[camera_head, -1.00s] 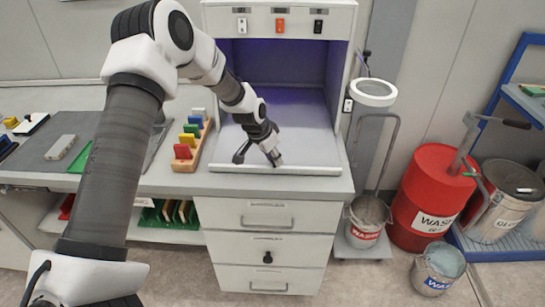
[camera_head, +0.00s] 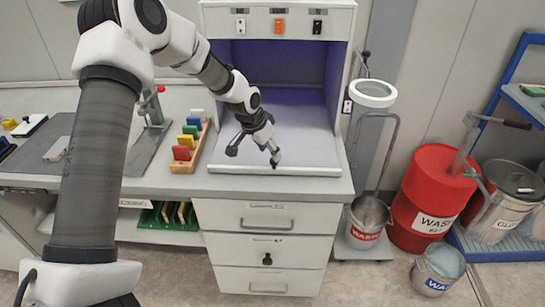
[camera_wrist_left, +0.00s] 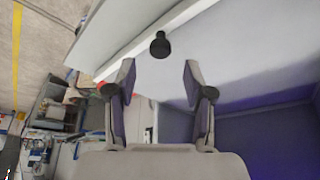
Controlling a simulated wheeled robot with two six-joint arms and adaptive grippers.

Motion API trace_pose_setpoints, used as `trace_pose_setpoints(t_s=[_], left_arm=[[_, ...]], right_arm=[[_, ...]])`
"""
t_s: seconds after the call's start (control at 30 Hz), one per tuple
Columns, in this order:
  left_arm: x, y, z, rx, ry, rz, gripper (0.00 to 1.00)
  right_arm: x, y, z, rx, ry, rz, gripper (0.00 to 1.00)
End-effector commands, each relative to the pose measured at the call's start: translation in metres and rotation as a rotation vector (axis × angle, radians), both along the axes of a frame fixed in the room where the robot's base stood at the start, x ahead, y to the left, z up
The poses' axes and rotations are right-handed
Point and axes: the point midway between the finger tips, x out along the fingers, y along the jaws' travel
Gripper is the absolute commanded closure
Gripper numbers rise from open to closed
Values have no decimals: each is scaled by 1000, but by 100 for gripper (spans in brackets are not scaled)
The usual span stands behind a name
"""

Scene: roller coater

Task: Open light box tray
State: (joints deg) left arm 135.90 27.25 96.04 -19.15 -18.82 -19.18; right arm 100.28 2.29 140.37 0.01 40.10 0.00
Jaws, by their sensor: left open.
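The light box (camera_head: 272,50) is a white cabinet with a violet-lit interior on the counter. Its pale tray (camera_head: 315,150) lies flat on the box floor, with a raised lip (camera_head: 300,171) along the front. My left gripper (camera_head: 254,154) is over the front part of the tray, fingers pointing down and spread. In the left wrist view a round black knob (camera_wrist_left: 160,44) shows by the tray's lip, just beyond the open fingertips (camera_wrist_left: 160,70) and between their lines. Nothing is between the fingers. In the head view I cannot tell the knob from the dark fingertip. My right gripper is out of view.
A wooden rack of coloured blocks (camera_head: 188,160) stands left of the tray. Drawers (camera_head: 267,220) are below the counter. A ring lamp stand (camera_head: 374,93), a bucket (camera_head: 368,217) and a red waste drum (camera_head: 432,190) stand to the right. Floor before the drawers is clear.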

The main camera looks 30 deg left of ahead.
Motion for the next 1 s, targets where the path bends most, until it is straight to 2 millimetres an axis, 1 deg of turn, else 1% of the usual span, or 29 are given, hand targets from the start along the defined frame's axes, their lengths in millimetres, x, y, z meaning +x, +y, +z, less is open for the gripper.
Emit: trace_pose_setpoints(t_s=[0.03, 0.13, 0.23, 0.33, 0.43, 0.87, 0.93, 0.97, 1.0], left_arm=[[-4, 1, 14, -1, -5, 0, 48], [-14, 3, 37, -1, -4, -1, 48], [-20, 5, 55, 0, -3, -1, 48], [-25, 6, 65, 0, 0, -1, 48], [-27, 6, 67, 1, 2, -1, 48], [-26, 6, 67, 1, 2, -1, 48], [-28, 6, 62, 1, 11, -1, 48], [-29, 6, 56, 1, 22, -1, 48], [-32, 4, 43, 7, 48, -5, 48]], right_arm=[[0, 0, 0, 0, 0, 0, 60], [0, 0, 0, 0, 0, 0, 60], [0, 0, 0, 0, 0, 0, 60], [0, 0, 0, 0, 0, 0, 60], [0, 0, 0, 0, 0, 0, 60], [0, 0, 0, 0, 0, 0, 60], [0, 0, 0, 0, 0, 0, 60], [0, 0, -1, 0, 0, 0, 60], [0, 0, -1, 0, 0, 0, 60]])
